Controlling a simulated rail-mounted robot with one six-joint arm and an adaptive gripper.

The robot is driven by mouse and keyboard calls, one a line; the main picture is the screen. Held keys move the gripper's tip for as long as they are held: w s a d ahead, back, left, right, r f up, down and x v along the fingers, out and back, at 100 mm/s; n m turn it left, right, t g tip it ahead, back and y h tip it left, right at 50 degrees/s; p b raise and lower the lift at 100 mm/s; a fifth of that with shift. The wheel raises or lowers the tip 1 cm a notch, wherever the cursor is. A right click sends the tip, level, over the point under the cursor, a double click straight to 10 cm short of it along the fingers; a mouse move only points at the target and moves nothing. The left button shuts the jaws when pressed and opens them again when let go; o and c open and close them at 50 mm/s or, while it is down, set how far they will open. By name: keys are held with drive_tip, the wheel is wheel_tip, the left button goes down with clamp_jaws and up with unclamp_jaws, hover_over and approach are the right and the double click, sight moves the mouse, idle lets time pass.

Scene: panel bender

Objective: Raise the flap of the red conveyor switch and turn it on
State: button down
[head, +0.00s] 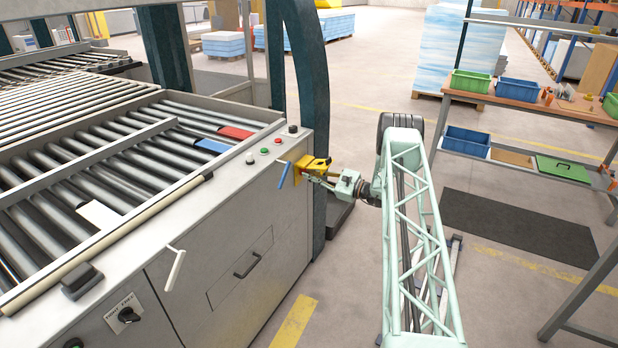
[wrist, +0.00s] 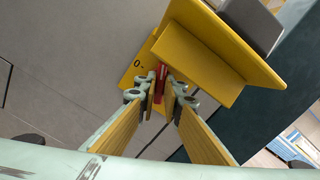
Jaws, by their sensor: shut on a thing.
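The yellow housing of the conveyor switch (head: 312,165) is on the end face of the grey machine, near its right corner. In the wrist view its yellow plate (wrist: 136,68) carries an "O" mark, and a broad yellow flap (wrist: 222,45) stands out from it, raised clear of the red switch handle (wrist: 161,78). My gripper (wrist: 160,98) has its two fingers on either side of the red handle and is shut on it. In the head view my gripper (head: 328,179) reaches the housing from the right; the handle is hidden there.
A blue lever (head: 284,173) and a white lever (head: 175,268) stick out from the machine front. Push buttons (head: 265,151) line its top edge beside the rollers. A workbench (head: 530,97) with bins stands at the right. The floor between is open.

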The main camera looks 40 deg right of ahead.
drive_tip(key=shift+m+b, duration=0.35)
drive_tip(key=shift+m, duration=0.85)
drive_tip(key=c, duration=3)
unclamp_jaws()
drive_tip(key=shift+s, duration=0.1)
drive_tip(key=shift+v, duration=5.95)
drive_tip(key=shift+d, duration=0.1)
